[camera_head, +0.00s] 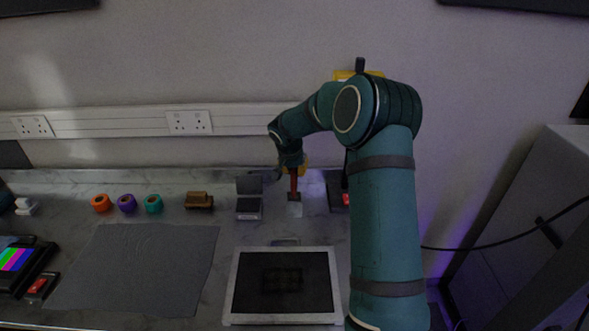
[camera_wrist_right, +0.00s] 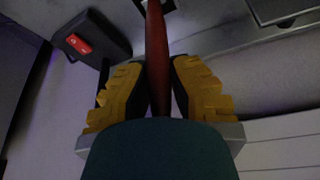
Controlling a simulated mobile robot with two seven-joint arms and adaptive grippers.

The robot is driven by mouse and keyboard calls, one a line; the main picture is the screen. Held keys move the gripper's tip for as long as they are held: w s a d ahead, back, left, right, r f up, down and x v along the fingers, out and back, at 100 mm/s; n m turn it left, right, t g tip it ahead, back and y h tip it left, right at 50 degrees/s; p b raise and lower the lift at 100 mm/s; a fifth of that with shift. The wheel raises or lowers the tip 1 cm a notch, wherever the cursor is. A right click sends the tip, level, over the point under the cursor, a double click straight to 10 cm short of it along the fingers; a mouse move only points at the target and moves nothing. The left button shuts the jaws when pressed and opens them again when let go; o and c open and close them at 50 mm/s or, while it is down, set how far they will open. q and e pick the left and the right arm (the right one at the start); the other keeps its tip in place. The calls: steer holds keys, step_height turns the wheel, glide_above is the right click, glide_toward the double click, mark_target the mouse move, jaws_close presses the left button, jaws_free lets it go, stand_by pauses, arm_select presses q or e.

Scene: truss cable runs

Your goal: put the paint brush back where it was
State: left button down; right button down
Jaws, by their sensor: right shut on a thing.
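The paint brush (camera_head: 294,184) has a red handle and points down over the back of the counter, close to upright. My right gripper (camera_head: 292,167) is shut on its handle from above. In the right wrist view the red handle (camera_wrist_right: 157,50) runs between the two yellow fingers of the gripper (camera_wrist_right: 158,78). A dark part shows at the brush's lower end, above a small pale patch (camera_head: 295,210). I cannot tell whether that patch is the bristles or lies on the counter, nor whether the brush touches down. My left gripper is not in view.
A small grey open-lidded case (camera_head: 249,207) stands just left of the brush; a dark box with a red part (camera_head: 340,196) stands right. Further left are a brown block (camera_head: 199,201) and coloured rolls (camera_head: 127,203). A white-framed dark panel (camera_head: 240,285) and grey mat (camera_head: 135,270) lie in front.

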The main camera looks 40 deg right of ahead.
steer(key=shift+f, duration=0.1)
steer(key=shift+f, duration=0.1)
steer(key=c, duration=1)
jaws_free()
steer(key=shift+c, duration=0.2)
steer(key=v, duration=1.2)
steer(key=shift+r, duration=0.25)
